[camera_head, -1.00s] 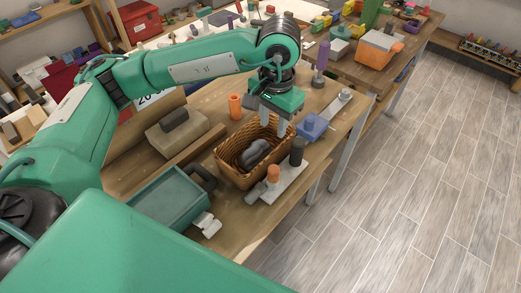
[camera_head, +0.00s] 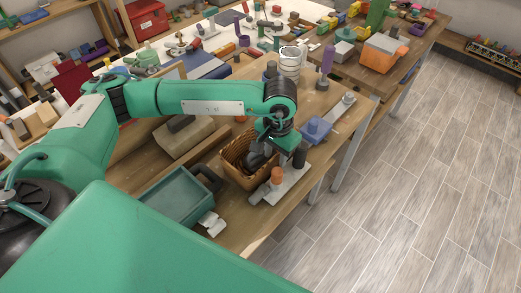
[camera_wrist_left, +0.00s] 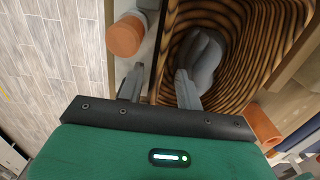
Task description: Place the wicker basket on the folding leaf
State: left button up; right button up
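The brown wicker basket (camera_head: 231,170) stands on the wooden bench with a grey rounded object (camera_wrist_left: 205,58) inside it. It fills the right half of the left wrist view (camera_wrist_left: 245,75). My left gripper (camera_head: 272,154) is low at the basket's right side, and its arm hides part of the rim. In the left wrist view my left gripper's fingers (camera_wrist_left: 160,88) are apart, with the basket's wall edge in the gap between them. One finger is on the outer side and one on the inner side. I cannot pick out the folding leaf with certainty. My right gripper is not in view.
A grey plate (camera_head: 290,186) with an orange knob (camera_head: 277,175) and a black cylinder (camera_head: 300,156) lies close at the basket's right. A teal tray (camera_head: 180,196) stands at its left front. A blue block (camera_head: 316,129) is behind right. Open floor (camera_head: 420,190) lies right.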

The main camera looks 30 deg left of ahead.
pick_arm(q)
jog(key=shift+f+p, duration=0.35)
jog(key=shift+f, duration=1.1)
grip_shut()
